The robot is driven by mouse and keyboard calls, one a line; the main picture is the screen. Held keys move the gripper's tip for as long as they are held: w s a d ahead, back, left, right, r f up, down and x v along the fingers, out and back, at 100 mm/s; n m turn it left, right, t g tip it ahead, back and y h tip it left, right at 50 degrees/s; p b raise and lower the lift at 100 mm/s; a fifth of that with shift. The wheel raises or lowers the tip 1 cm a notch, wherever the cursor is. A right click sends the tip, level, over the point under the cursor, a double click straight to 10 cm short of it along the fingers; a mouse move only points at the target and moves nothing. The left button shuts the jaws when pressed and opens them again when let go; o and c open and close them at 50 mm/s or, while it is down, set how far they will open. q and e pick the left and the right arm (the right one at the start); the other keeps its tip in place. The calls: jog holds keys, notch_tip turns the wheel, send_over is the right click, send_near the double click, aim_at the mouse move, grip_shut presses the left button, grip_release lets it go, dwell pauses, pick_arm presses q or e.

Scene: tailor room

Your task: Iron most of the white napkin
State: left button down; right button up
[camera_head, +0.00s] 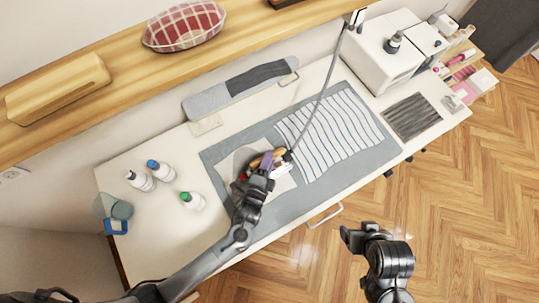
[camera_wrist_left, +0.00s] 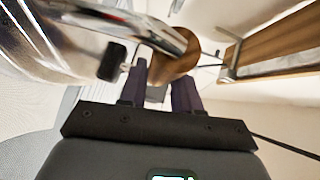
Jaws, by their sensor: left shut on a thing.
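The white napkin (camera_head: 284,184) lies on the left part of the grey ironing mat (camera_head: 218,157). The iron and my arm hide much of it. My left gripper (camera_head: 262,168) is over the napkin, shut on the wooden handle of the iron (camera_head: 279,155). In the left wrist view, the two dark fingers (camera_wrist_left: 161,88) are on either side of the brown handle, with the iron's shiny metal body (camera_wrist_left: 55,45) to the left. I cannot tell whether the soleplate touches the napkin. My right gripper (camera_head: 356,236) is off the table above the floor, with no object visible in it.
A blue-striped cloth (camera_head: 328,130) covers the mat's right part. The iron's grey cord (camera_head: 326,85) rises to a post near a white machine (camera_head: 382,55). Several bottles (camera_head: 192,200) stand left of the mat. A sleeve board (camera_head: 240,88) is behind it. A dark cloth (camera_head: 411,116) lies right.

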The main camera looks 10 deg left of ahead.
pick_arm(q)
jog(key=shift+w+a+r, duration=0.1)
jog(key=shift+w+r, duration=0.05)
dwell(0.3)
jog(key=shift+w+a, duration=1.1)
jog(key=shift+w, duration=0.15)
jog(key=shift+w+a+r, duration=0.1)
jog(key=shift+w+a, duration=0.85)
jog(key=shift+w, duration=0.2)
jog(key=shift+w+a+r, duration=0.1)
jog(key=shift+w+a, duration=0.85)
jog(key=shift+w, duration=0.15)
jog(key=shift+a, duration=0.15)
